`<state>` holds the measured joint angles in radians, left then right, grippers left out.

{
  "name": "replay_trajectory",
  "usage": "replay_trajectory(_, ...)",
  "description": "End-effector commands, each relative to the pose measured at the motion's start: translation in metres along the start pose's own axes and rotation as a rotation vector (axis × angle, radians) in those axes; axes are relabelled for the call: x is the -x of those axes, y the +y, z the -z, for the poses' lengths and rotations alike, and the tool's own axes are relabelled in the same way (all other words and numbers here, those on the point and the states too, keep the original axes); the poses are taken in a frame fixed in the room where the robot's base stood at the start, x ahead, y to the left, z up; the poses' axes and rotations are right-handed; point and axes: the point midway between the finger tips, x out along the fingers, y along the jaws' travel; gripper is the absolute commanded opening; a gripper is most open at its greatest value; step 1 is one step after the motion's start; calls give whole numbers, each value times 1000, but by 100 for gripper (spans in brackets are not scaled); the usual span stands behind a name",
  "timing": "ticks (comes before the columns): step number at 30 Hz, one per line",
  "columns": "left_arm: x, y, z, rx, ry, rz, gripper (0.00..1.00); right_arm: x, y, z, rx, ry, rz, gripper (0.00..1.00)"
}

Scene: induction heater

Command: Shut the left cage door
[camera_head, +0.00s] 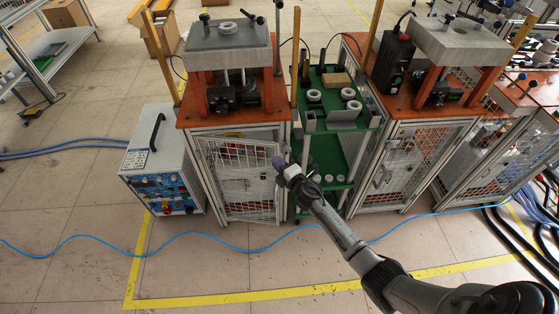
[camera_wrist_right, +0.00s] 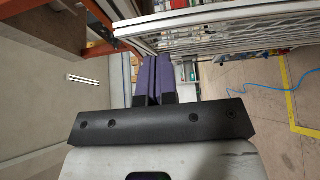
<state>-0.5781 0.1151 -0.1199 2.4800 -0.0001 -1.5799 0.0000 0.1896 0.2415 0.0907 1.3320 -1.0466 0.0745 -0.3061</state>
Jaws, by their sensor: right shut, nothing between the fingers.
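The left cage door (camera_head: 245,208) is a light metal mesh panel under the left orange-topped bench. It stands a little ajar, angled out from its frame. In the right wrist view, mesh and metal frame bars (camera_wrist_right: 215,22) run across the top, just beyond the fingers. My right gripper (camera_head: 279,163) is at the door's right edge in the head view, with its fingertips close to it. I cannot tell whether they touch. Its purple fingers (camera_wrist_right: 152,80) are shut together and empty. My left gripper is not in view.
A grey control box (camera_head: 160,160) with a handle stands left of the bench. A green shelf rack (camera_head: 335,148) with ring parts stands to the right, then a second caged bench (camera_head: 410,170). A blue cable (camera_head: 75,240) crosses the open floor in front.

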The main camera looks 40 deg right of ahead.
Motion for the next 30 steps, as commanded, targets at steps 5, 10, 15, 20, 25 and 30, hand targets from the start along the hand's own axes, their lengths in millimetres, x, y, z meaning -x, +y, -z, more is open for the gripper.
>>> replay_trajectory(5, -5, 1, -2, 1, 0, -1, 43, -11, -1, -11, 1, -1, 0, 0)
replay_trajectory(10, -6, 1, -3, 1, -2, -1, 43, -14, 0, -14, 0, 0, 0, 0)
replay_trajectory(15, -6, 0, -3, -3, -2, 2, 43, -15, 0, -15, 0, 0, 0, 0)
replay_trajectory(20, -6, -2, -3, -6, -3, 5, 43, -15, 0, -15, 0, 0, 0, 0)
replay_trajectory(25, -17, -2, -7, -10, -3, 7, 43, -30, -4, -28, 7, 57, -1, 0)
replay_trajectory(30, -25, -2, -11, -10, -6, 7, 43, -44, -2, -44, 4, 123, -1, 0)
